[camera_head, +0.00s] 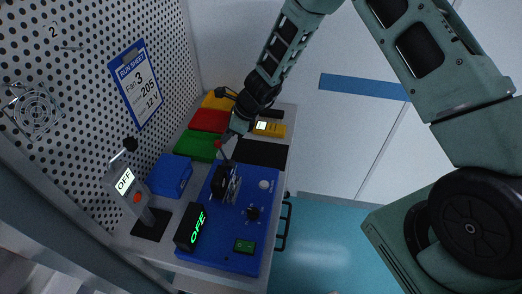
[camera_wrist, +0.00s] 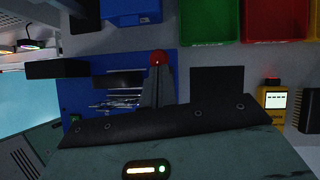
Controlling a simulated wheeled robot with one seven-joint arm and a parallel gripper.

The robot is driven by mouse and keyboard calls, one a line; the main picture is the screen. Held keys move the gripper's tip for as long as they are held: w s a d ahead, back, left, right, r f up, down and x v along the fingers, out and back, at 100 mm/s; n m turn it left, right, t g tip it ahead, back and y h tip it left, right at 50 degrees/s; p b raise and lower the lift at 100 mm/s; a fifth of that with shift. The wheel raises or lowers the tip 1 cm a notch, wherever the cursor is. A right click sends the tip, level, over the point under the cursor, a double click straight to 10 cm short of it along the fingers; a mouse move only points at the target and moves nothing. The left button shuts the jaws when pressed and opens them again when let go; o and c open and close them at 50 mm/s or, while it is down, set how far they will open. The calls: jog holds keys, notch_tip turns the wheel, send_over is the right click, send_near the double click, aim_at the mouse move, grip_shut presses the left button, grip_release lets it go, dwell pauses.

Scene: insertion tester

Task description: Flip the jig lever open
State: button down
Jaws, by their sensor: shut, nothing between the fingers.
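The blue jig (camera_head: 238,228) lies on the bench and carries a black clamp block with metallic parts (camera_head: 231,189). Its lever has a red ball knob (camera_head: 218,144) and stands raised, leaning slightly left in the head view. My gripper (camera_head: 227,137) is shut and empty, close beside the knob. In the wrist view the red knob (camera_wrist: 158,58) shows right at the tips of my grey fingers (camera_wrist: 157,72). Whether they touch it I cannot tell. The jig's blue plate (camera_wrist: 75,92) shows behind, and the lever's shaft is mostly hidden there.
Green (camera_head: 198,145), red (camera_head: 209,120) and blue (camera_head: 170,175) bins line the pegboard side. A black display box (camera_head: 190,226) and a green switch (camera_head: 244,246) sit on the jig. A grey tester (camera_head: 126,183) stands left; a yellow meter (camera_head: 269,129) lies behind.

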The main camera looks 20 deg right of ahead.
jog(key=shift+w+a, duration=0.35)
jog(key=shift+a, duration=0.1)
dwell(0.3)
